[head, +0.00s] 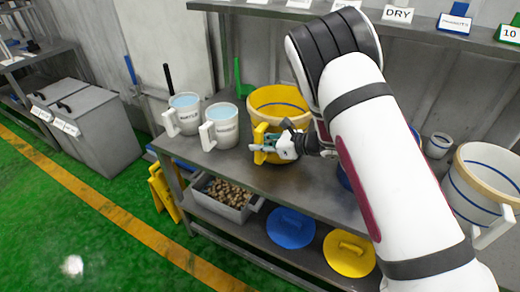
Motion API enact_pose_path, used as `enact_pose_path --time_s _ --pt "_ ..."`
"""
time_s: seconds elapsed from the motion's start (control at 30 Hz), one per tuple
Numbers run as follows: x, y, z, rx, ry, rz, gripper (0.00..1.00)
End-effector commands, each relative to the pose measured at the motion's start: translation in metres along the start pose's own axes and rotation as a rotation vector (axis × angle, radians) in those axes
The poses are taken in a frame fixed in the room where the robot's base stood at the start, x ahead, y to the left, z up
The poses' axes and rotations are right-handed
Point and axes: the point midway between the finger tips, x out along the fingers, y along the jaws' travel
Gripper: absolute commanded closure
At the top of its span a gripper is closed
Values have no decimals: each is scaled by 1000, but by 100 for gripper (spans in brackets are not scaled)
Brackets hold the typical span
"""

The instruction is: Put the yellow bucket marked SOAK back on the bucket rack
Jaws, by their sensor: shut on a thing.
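The yellow bucket (264,100) is in the middle of the head view, upright, on or just above the dark metal shelf top (225,163). My arm covers the bucket's right side. No SOAK lettering can be read from here. I cannot tell whether the bucket's base touches the metal top, or which piece of furniture is the bucket rack.
Two white jugs (184,115) (221,127) with blue tops stand left of the bucket. A large white bucket (484,183) stands at the right. Below are a crate (225,208) of brown lumps, a blue lid (291,229) and a yellow lid (348,254). A labelled upper shelf (285,13) runs behind.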

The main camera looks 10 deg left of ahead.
Motion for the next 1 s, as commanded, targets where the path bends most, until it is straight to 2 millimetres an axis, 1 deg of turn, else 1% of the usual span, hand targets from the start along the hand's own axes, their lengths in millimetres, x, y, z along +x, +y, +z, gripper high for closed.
enact_pose_path --time_s 0.1,0.2,0.57,0.6,0.67,1.0 --pt "5 0 -12 -4 -1 -1 100" --pt "7 0 -17 -5 -3 0 100" --pt "8 -1 -19 -5 -5 -2 100" --pt "8 0 -20 -2 -2 -1 76" --pt "8 0 -20 -2 -2 -1 63" --pt "7 0 -19 -3 -2 -1 63"
